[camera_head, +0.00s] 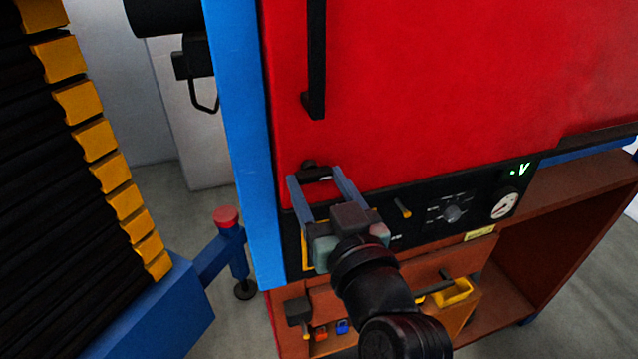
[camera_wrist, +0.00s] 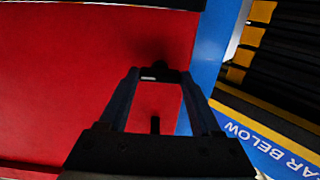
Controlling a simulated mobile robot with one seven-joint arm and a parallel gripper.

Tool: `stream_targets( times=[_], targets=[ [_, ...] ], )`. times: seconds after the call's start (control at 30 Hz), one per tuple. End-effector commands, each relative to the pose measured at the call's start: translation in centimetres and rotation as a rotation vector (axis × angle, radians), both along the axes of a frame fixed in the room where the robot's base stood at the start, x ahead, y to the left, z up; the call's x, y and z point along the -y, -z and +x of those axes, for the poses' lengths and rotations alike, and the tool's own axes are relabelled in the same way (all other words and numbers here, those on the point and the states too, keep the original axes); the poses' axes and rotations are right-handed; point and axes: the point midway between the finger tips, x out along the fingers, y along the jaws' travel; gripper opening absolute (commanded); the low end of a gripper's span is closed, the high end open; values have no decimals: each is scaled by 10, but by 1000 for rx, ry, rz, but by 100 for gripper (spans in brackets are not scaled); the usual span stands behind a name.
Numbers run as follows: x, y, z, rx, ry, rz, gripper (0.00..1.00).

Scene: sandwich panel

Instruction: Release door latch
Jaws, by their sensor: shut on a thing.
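The red door (camera_head: 430,90) fills the upper part of the head view and the left of the wrist view (camera_wrist: 70,80). A small black latch (camera_head: 309,166) sits low near the door's left edge, just above the black control panel. It also shows in the wrist view (camera_wrist: 158,68), partly hidden between the fingertips. My gripper (camera_head: 315,175) reaches up to it with its two blue-grey fingers on either side, shut on the latch. The fingers hide the latch's sides, so its exact angle is hard to tell.
A long black door handle (camera_head: 316,60) stands above the latch. A blue upright post (camera_head: 243,150) runs along the door's left side. The black control panel (camera_head: 430,215) with knob and gauge lies below. A brown open cabinet (camera_head: 530,270) stands underneath.

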Motion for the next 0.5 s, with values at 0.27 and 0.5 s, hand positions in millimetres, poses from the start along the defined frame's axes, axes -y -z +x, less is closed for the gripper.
stream_targets(
  times=[0.27, 0.5],
  targets=[
    [0, 0, 0, -4, 0, 12, 9],
    [0, 0, 0, -4, -1, 11, 88]
  ],
)
